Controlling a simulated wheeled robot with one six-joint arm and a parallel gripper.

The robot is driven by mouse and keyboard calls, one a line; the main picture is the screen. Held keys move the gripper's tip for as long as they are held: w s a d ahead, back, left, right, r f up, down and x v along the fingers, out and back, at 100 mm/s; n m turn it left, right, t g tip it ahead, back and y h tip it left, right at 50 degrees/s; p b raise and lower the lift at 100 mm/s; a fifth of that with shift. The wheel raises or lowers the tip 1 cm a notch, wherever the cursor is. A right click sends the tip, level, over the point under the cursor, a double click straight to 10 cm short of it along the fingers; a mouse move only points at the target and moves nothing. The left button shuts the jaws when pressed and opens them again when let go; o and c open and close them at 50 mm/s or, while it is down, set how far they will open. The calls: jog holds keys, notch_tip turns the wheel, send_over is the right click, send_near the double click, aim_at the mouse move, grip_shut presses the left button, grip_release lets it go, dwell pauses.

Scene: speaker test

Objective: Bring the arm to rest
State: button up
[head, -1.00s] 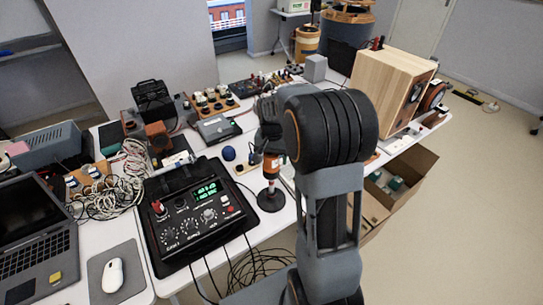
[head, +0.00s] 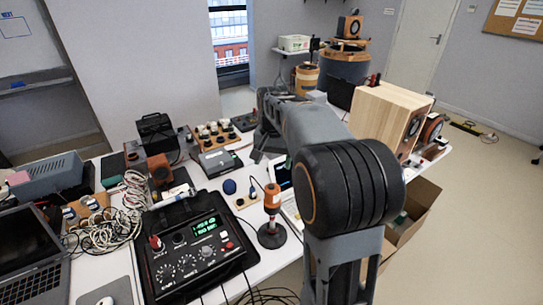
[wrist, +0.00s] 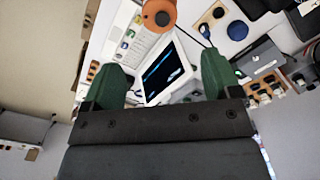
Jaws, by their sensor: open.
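My gripper (wrist: 162,75) is open and empty, with its two green fingers spread apart in the wrist view. A white device with a lit screen (wrist: 166,72) shows between and beyond the fingers, below the gripper. In the head view my arm reaches away over the table, with its large black joint at right of centre. The arm's far end hangs above the table near the middle. The fingers cannot be made out there.
An orange tool on a round black base (head: 271,235) stands near the arm. A black control box (head: 190,262) and coiled cables (head: 122,215) lie left. A wooden speaker (head: 388,115) stands right, above an open cardboard box (head: 412,215). Bare floor (head: 480,220) lies right.

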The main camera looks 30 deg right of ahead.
jog(key=shift+r, duration=0.45)
jog(key=f+n, duration=0.1)
jog(key=f, duration=0.2)
jog(key=shift+s+a+n, duration=0.1)
jog(key=shift+s+n, duration=0.25)
jog(key=shift+n, duration=0.05)
jog(key=s+a+f+n+t, duration=0.1)
jog(key=s+a+n+t, duration=0.1)
jog(key=s, duration=0.6)
jog(key=s+a+f+n+t, duration=0.1)
jog(key=s+a+n+t, duration=0.1)
jog(key=s+a, duration=0.5)
jog(key=shift+s+a+f+n, duration=0.15)
jog(key=shift+s+a+n, duration=0.15)
jog(key=shift+n, duration=0.6)
